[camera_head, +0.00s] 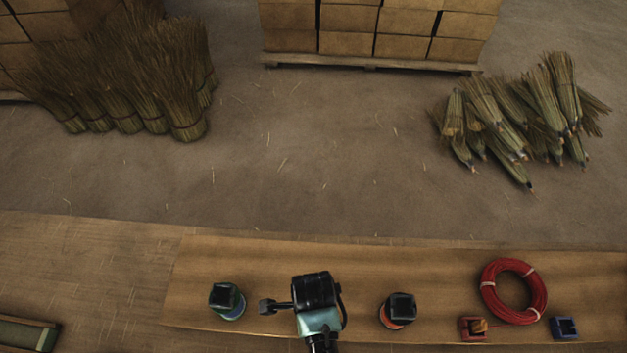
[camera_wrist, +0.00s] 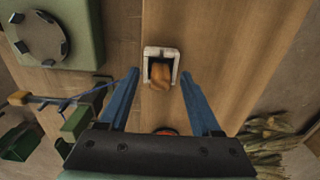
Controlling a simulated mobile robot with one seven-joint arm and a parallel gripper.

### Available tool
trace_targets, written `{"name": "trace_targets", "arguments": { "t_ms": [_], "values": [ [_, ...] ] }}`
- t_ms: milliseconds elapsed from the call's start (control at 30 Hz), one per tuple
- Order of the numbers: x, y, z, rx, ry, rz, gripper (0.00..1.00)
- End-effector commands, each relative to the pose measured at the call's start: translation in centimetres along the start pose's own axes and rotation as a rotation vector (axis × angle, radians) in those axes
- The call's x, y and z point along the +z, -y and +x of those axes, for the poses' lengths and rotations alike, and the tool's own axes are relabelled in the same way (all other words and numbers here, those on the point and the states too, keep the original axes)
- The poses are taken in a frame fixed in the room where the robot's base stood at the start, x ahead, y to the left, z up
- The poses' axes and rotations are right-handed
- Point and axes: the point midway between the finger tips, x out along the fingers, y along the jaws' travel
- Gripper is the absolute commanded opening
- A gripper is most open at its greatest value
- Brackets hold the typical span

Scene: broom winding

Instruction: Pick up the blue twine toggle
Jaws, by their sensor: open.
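No piece is plainly recognisable as the blue twine toggle. In the wrist view, a brown wooden peg-like piece (camera_wrist: 160,73) sits in a white square holder (camera_wrist: 149,52) on the wooden bench (camera_wrist: 215,40). My gripper (camera_wrist: 160,77) is open, its two blue fingers on either side of this piece in the picture; I cannot tell the height gap. A thin blue strand (camera_wrist: 92,94) runs by a yellowish bar at the left. In the head view, a red holder (camera_head: 466,333) bears a brown piece (camera_head: 478,325), and a blue block-like holder (camera_head: 564,328) stands at the right.
A dark-topped green spool (camera_head: 227,301) and a dark-topped orange one (camera_head: 397,312) stand on the bench. A red coil (camera_head: 489,290) lies at the right. A green machine (camera_wrist: 78,38) is at the wrist view's upper left. Broom bundles (camera_head: 545,105) lie on the floor beyond.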

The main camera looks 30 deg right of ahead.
Motion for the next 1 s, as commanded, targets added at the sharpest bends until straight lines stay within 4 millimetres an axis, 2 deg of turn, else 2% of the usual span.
{"name": "trace_targets", "arguments": {
  "t_ms": [133,333,367,700,1000],
  "values": [
    [0.00,0.00,0.77,0.000,0.000,0.000,0.65],
    [0.01,0.02,0.80,-0.001,0.001,0.000,0.65],
    [0.01,0.02,0.80,-0.001,0.001,0.000,0.61],
    [0.01,0.02,0.76,-0.001,0.001,0.000,0.00],
    [0.01,0.03,0.75,-0.001,0.001,0.000,0.00]
  ]
}}
